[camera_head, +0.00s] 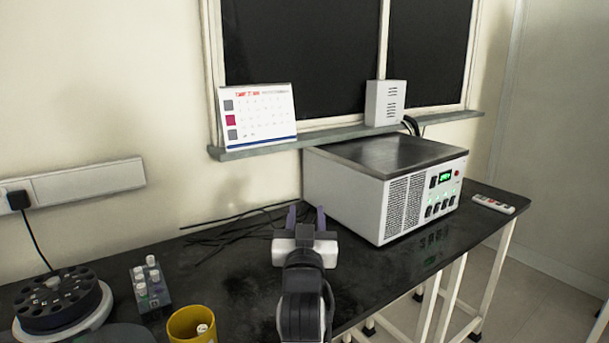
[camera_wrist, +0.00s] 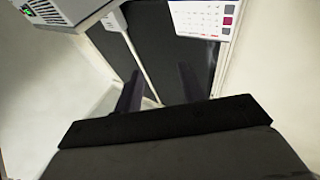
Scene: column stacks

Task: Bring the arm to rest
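My gripper (camera_head: 306,218) is in the lower middle of the head view, above the black bench and in front of the white instrument's left side. Its two dark fingers stand apart with nothing between them. The wrist view shows the same gripper (camera_wrist: 158,92) with a gap between its fingers, facing the dark window. My arm reaches up from the bottom edge of the head view and hides part of the bench.
The white instrument (camera_head: 340,195) stands right on the black bench (camera_head: 240,275). A vial rack (camera_head: 150,287), yellow cup (camera_head: 192,325) and round carousel (camera_head: 62,305) stand left. Loose dark cables lie behind. A calendar (camera_head: 258,115) and small white box (camera_head: 385,103) stand on the sill.

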